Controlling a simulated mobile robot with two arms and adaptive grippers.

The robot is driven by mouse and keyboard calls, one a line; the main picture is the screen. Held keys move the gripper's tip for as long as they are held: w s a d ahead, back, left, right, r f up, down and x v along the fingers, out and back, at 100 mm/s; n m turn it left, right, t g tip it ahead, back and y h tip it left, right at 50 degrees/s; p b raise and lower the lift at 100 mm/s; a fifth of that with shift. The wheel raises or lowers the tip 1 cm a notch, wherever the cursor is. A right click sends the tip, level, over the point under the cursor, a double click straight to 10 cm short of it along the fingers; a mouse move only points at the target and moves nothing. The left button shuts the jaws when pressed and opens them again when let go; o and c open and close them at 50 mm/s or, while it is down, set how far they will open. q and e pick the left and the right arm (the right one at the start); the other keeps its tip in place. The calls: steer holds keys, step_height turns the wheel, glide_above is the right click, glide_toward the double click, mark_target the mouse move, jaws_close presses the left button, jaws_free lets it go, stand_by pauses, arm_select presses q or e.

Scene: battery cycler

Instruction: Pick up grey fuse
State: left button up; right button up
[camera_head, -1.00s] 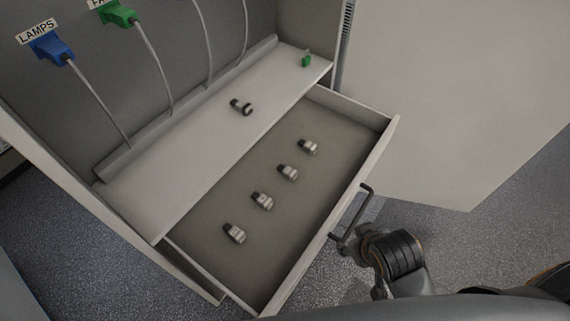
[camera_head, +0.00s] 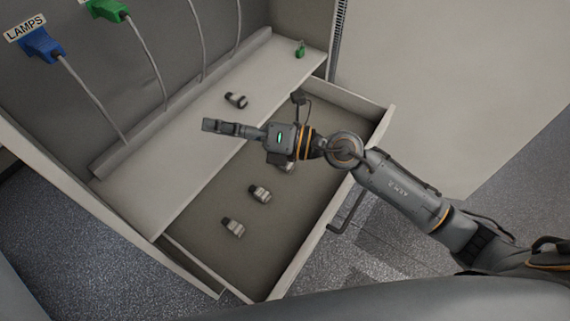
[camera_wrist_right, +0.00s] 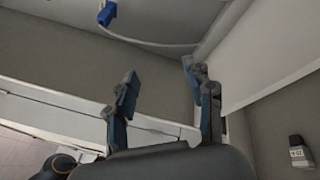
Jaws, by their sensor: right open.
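Small grey fuses with dark ends lie in the open drawer. In the head view one (camera_head: 260,193) is mid-drawer, another (camera_head: 233,228) is closer to the front left, and a third (camera_head: 286,168) is partly hidden under my right gripper. One fuse (camera_wrist_right: 298,152) shows at the right edge of the right wrist view. A dark and light grey piece (camera_head: 236,100) lies on the shelf. My right gripper (camera_head: 208,125) reaches over the drawer, its fingers pointing left above the shelf. In the right wrist view its two fingers (camera_wrist_right: 160,85) are apart with nothing between them. My left gripper is out of view.
The drawer (camera_head: 325,205) is pulled out below the shelf (camera_head: 165,165). A small green piece (camera_head: 300,49) stands at the shelf's far right end. A blue LAMPS plug (camera_head: 42,46) and a green plug (camera_head: 108,10) have cables hanging to the shelf's back.

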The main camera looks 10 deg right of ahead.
step_height(320, 180, down, 6)
steer(key=d+n+g+h, duration=0.1)
steer(key=n+g+h, duration=0.2)
steer(key=n, duration=0.1)
steer(key=n+g+h, duration=0.1)
steer(key=n+h, duration=0.1)
steer(key=h, duration=0.9)
glide_toward(289, 164)
steer(key=b+x, duration=0.2)
steer(key=b, duration=0.1)
steer(key=b+x, duration=0.1)
steer(key=b, duration=0.1)
steer(key=shift+s+a+f+b, duration=0.1)
steer(key=shift+s+f+b, duration=0.05)
steer(key=shift+f+b, duration=0.25)
steer(key=b+x, duration=0.2)
steer(key=x, duration=0.1)
steer(key=b+x, duration=0.2)
steer(key=shift+w+a+f, duration=0.15)
steer(key=shift+w+a, duration=0.05)
steer(key=shift+w, duration=0.15)
jaws_close()
